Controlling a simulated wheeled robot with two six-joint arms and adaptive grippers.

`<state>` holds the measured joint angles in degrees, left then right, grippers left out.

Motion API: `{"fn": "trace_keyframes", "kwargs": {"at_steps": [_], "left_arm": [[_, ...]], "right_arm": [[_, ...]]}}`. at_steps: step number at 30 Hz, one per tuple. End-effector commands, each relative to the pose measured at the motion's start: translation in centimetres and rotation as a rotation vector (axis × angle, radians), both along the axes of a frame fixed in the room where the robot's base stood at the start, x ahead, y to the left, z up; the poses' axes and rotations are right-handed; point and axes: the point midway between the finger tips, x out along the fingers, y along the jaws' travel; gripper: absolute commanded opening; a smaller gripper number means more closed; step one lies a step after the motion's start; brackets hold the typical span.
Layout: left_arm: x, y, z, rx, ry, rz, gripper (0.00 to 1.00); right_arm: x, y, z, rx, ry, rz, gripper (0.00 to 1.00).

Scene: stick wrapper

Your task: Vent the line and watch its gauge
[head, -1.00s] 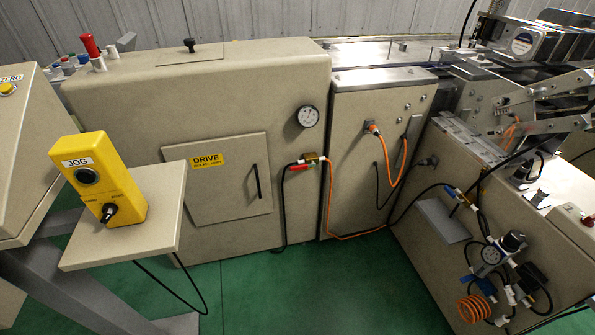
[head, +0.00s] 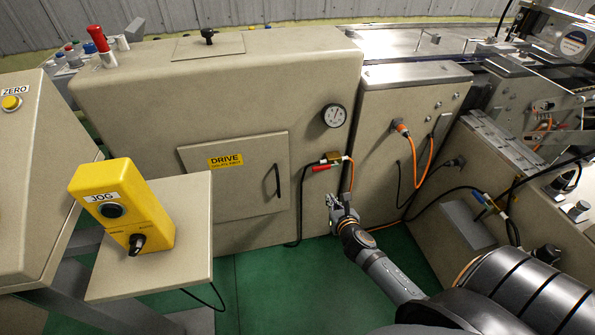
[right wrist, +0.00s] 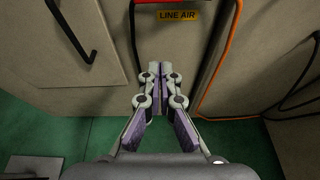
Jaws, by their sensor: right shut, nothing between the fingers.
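The round white gauge (head: 334,115) is on the beige cabinet front, above the line valve. A small brass valve (head: 331,158) with a red lever (head: 321,168) joins a black hose and an orange hose. In the right wrist view a "LINE AIR" label (right wrist: 178,15) shows at the top, with part of a red bar (right wrist: 138,2) beside it. My right gripper (head: 331,201) is below the valve, shut and empty, apart from it. It also shows shut in the right wrist view (right wrist: 161,68). The gauge needle is too small to read exactly. My left gripper is not in view.
A yellow JOG box (head: 122,208) stands on a shelf at left. The DRIVE door (head: 240,180) has a black handle (head: 278,180). Orange and black cables hang on the narrower cabinet (head: 400,110) at right. Green floor (head: 290,285) is open in front.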

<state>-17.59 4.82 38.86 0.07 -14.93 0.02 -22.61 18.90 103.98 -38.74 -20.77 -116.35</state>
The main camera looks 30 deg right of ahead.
Motion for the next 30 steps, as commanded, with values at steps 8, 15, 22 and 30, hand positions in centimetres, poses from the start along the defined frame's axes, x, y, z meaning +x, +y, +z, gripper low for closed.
{"fn": "trace_keyframes", "kwargs": {"at_steps": [8,15,22,30], "left_arm": [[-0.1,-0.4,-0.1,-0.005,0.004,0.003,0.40],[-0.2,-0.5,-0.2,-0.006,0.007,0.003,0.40],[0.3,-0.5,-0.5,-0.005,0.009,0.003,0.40],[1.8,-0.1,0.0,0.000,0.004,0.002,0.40]], "right_arm": [[0.2,0.1,0.8,-0.049,-0.006,0.022,0.00],[1.0,-0.1,0.5,-0.046,-0.007,0.020,0.00],[5.1,-1.1,-1.0,-0.045,-0.008,0.018,0.00],[9.6,-2.1,-1.5,-0.044,-0.010,0.020,0.00]]}}
